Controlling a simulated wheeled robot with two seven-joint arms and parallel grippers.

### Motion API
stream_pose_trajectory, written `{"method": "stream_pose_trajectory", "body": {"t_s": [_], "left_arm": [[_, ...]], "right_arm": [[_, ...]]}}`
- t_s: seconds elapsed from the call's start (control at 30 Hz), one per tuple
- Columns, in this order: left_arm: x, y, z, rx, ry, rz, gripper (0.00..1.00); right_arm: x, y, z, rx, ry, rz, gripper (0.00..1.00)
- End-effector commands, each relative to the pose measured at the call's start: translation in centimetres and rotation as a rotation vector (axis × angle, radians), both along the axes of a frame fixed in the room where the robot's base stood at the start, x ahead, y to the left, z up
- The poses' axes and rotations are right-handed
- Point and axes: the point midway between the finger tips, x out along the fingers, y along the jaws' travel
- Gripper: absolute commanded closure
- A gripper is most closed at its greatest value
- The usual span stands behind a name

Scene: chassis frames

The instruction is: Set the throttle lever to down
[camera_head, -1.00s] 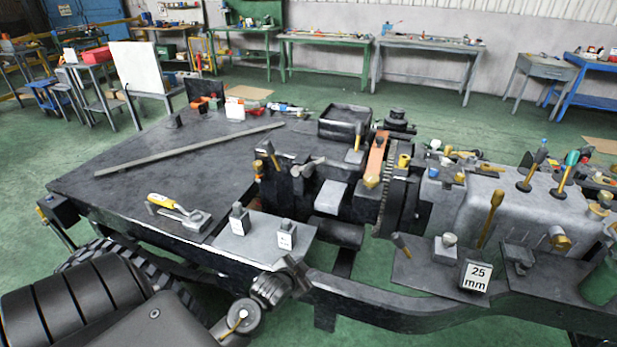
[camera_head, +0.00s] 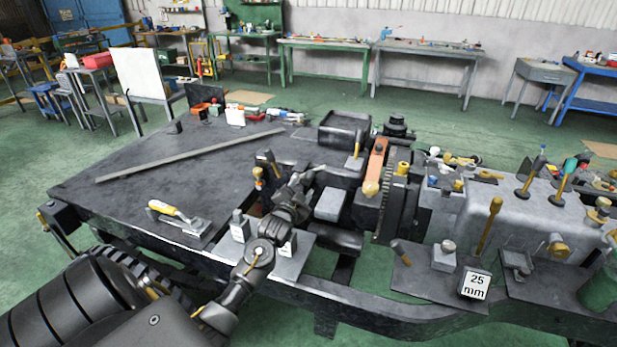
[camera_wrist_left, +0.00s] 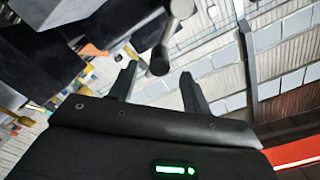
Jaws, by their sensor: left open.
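My left gripper (camera_head: 306,180) reaches over the near part of the dark bench, beside a block of levers. In the left wrist view the gripper (camera_wrist_left: 160,72) has its two dark fingers spread apart. A dark lever (camera_wrist_left: 165,45) with a rounded end shows between and just beyond the fingertips; I cannot tell whether they touch. No throttle label is readable, so I cannot tell which is the throttle lever. My arm hides part of the lever block. My right gripper is not in view.
A tool with a yellow handle (camera_head: 172,212) lies on the bench at left, and a long grey bar (camera_head: 190,157) lies behind it. A toothed wheel with an orange arm (camera_head: 376,165) stands right of the gripper. A "25 mm" block (camera_head: 475,284) sits at front right.

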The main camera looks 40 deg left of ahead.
Motion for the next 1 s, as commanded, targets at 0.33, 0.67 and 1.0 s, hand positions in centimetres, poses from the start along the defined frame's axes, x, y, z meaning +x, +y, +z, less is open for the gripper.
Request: {"method": "stream_pose_trajectory", "body": {"t_s": [0.33,0.67,1.0], "left_arm": [[5.2,1.8,0.1,0.000,0.002,0.000,0.51],[6.0,2.1,-0.1,0.000,0.002,-0.001,0.51],[6.0,2.1,0.0,0.000,0.002,-0.001,0.82]], "right_arm": [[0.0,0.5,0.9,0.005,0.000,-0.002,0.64],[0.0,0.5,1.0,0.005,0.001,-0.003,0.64],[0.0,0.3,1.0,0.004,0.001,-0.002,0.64]]}}
